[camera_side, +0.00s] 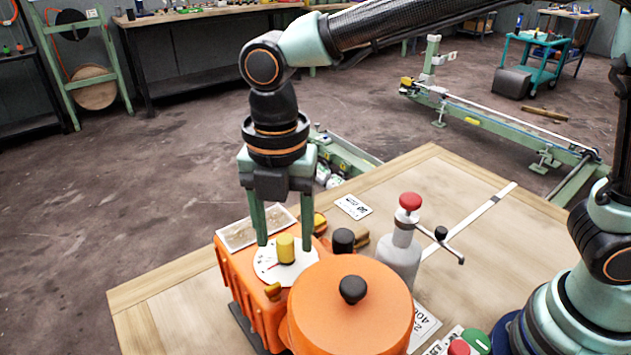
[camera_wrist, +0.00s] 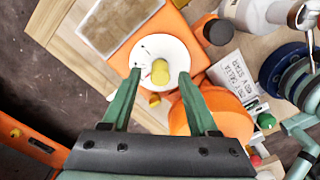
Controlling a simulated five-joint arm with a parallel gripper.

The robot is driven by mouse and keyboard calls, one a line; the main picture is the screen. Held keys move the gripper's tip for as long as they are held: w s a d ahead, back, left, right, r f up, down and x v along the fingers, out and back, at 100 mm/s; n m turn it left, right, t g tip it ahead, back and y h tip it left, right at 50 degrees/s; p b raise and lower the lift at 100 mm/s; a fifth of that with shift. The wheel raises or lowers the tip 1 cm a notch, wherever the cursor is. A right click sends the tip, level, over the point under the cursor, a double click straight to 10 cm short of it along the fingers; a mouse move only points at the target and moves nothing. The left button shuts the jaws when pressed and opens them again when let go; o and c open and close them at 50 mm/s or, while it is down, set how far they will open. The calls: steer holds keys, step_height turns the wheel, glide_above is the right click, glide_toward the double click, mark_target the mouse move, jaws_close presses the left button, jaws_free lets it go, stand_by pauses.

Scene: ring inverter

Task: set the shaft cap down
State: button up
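A short yellow cylinder (camera_side: 286,249), which looks like the shaft cap, stands upright on a round white dial (camera_side: 265,268) on top of an orange housing (camera_side: 240,290). In the wrist view the yellow cylinder (camera_wrist: 160,72) sits near the middle of the white dial (camera_wrist: 147,48). My gripper (camera_side: 285,247) points down over the dial, its two green fingers spread on either side of the cylinder. In the wrist view my gripper (camera_wrist: 160,74) is open, with a clear gap between the cylinder and each finger. Nothing is held.
A round orange drum with a black knob (camera_side: 352,290) stands close in front of the right finger. A black knob (camera_side: 343,240) and a grey bottle with a red top (camera_side: 402,245) stand to the right. A shallow tray (camera_side: 235,235) lies behind left. The wooden tabletop (camera_side: 430,180) is clear at the back.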

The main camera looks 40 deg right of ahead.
mark_target(284, 239)
step_height(284, 239, up, 12)
steer(key=s+d+f+m+t, duration=0.1)
steer(key=d+f+m+t, duration=0.1)
steer(key=d+m, duration=1.1)
steer(key=s+d+f+m+t, duration=0.2)
steer(key=d+f+m, duration=0.3)
steer(key=d+m, duration=0.8)
steer(key=shift+m+t, duration=0.5)
steer(key=shift+t, duration=0.3)
